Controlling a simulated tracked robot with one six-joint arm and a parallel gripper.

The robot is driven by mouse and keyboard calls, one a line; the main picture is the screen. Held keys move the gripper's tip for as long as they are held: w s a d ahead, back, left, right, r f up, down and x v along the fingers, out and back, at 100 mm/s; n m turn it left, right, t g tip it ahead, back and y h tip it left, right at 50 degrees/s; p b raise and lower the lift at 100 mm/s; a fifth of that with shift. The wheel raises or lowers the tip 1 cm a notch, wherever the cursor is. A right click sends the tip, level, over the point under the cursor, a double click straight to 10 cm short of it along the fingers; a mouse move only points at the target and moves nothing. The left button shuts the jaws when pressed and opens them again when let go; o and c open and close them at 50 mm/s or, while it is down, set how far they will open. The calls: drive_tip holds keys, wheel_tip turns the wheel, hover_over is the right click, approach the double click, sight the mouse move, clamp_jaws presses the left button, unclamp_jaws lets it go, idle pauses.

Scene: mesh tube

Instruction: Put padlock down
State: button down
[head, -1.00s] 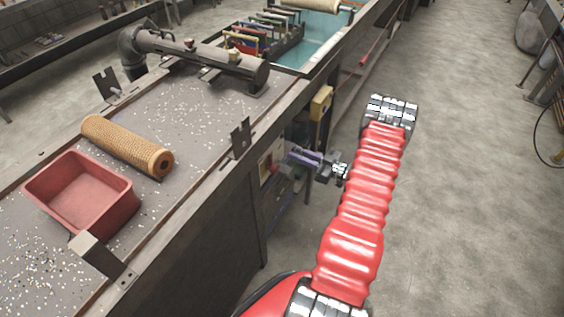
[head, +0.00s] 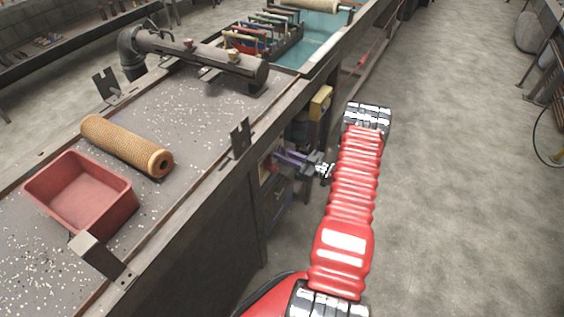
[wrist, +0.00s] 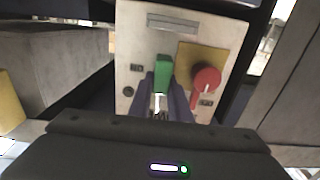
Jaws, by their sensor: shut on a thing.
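My gripper (wrist: 161,92) is shut on the green padlock (wrist: 163,72), which shows between its fingertips in the wrist view. Part of the padlock is hidden by the fingers. Behind it is a pale control panel with a red rotary knob (wrist: 206,79) on a yellow plate (wrist: 187,62), just to the right of the padlock. I cannot tell whether the padlock touches the panel. In the head view, my gripper (head: 284,157) reaches left to the bench's side; the padlock is too small to make out there.
The bench top holds a red tray (head: 125,215), a mesh tube (head: 115,140) and a grey pipe housing (head: 215,62). A yellow box (head: 320,103) is on the bench's side, near my arm. The floor (head: 450,200) to the right is clear.

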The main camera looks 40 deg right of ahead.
wheel_tip(320, 180, down, 3)
drive_tip(key=shift+r, duration=0.1)
drive_tip(key=shift+w+f, duration=0.15)
drive_tip(key=shift+f, duration=0.3)
drive_tip(key=c, duration=1.6)
unclamp_jaws()
drive_tip(key=shift+f, duration=0.1)
drive_tip(key=shift+c, duration=0.2)
drive_tip(key=v, duration=1.2)
drive_tip(key=shift+a, duration=0.1)
